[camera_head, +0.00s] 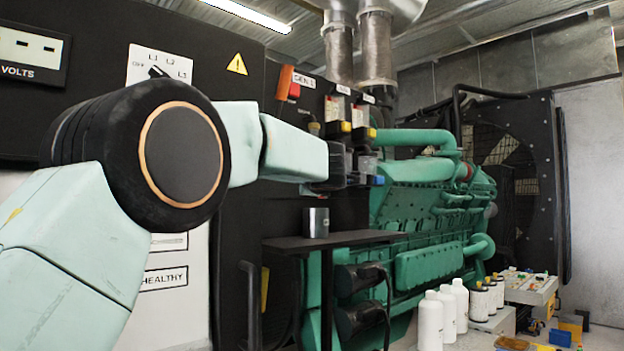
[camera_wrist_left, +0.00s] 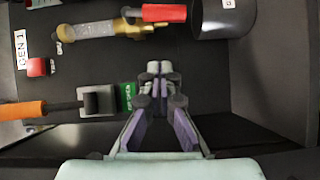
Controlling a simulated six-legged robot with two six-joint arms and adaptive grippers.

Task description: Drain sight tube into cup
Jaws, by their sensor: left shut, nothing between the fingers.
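The sight tube (camera_wrist_left: 92,31) is a clear, yellowish tube with a brass fitting at its end, in the left wrist view. A red valve handle (camera_wrist_left: 163,13) sits beside the fitting. The dark cup (camera_wrist_left: 222,22) is further right there; in the head view the grey metal cup (camera_head: 315,222) stands upright on a black shelf (camera_head: 330,241), below my left arm. My left gripper (camera_head: 362,180) is shut and empty, in front of the panel, with its fingertips (camera_wrist_left: 154,68) apart from the tube, handle and cup. In the head view my arm hides most of the tube. My right gripper is out of view.
A red button (camera_wrist_left: 37,67) and an orange-handled lever (camera_wrist_left: 24,108) are on the panel near the tube. The green engine (camera_head: 430,200) stands behind the shelf. White bottles (camera_head: 431,318) and a tray of small parts (camera_head: 528,287) are at lower right.

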